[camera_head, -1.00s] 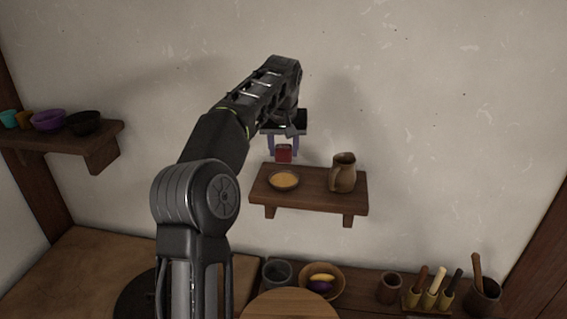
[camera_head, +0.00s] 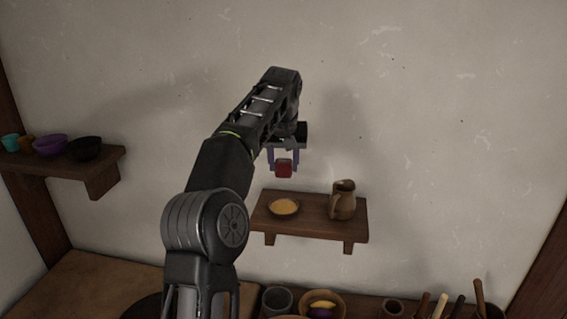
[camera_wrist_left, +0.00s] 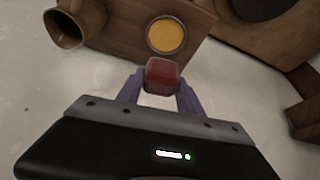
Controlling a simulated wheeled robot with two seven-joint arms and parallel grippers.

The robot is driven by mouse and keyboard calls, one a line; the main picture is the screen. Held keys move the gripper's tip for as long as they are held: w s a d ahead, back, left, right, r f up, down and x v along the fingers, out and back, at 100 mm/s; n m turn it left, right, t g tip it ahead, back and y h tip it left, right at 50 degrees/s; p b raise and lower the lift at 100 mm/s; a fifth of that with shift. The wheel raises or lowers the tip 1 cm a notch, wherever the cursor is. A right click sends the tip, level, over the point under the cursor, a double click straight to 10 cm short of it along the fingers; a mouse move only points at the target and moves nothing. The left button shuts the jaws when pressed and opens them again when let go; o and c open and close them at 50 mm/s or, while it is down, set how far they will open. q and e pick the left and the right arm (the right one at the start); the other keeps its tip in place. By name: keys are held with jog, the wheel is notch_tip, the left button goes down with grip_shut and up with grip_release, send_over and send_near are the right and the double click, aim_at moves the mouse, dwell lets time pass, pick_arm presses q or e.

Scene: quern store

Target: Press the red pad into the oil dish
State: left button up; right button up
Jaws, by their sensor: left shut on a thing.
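The red pad (camera_head: 283,169) is a small red block. My left gripper (camera_head: 283,167) is shut on it, its purple fingers on either side, pointing down. The pad also shows in the left wrist view (camera_wrist_left: 162,75) between the fingers. The oil dish (camera_head: 284,206), a small round dish with golden-orange oil, sits on the left part of the small wall shelf (camera_head: 318,226). In the head view the pad hangs above the dish, apart from it. In the left wrist view the dish (camera_wrist_left: 166,36) lies just beyond the pad. My right gripper is not in view.
A brown jug (camera_head: 343,201) stands on the shelf, right of the dish. Another shelf (camera_head: 70,163) with several cups and bowls is at the far left. The counter below holds a bowl (camera_head: 341,302), a grey cup (camera_head: 277,300) and several wooden-handled tools.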

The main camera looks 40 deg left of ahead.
aim_at(284, 172)
pick_arm(q)
jog(key=c, duration=0.5)
jog(key=shift+o, duration=0.2)
jog(key=shift+w+d+r, duration=0.25)
jog(key=shift+d+r, duration=0.2)
jog(key=shift+d, duration=0.3)
jog(key=shift+d+p, duration=0.2)
jog(key=shift+p, duration=0.15)
jog(key=shift+s+d+f, duration=0.1)
jog(key=shift+f, duration=0.15)
jog(key=shift+s+f+p, duration=0.15)
jog(key=shift+f+p, duration=0.2)
jog(key=shift+f, duration=0.2)
jog(key=shift+s+a+f, duration=0.25)
jog(key=shift+a+f, duration=0.9)
jog(key=shift+f, duration=0.1)
jog(key=shift+w+d+r, duration=0.1)
jog(key=shift+w, duration=0.2)
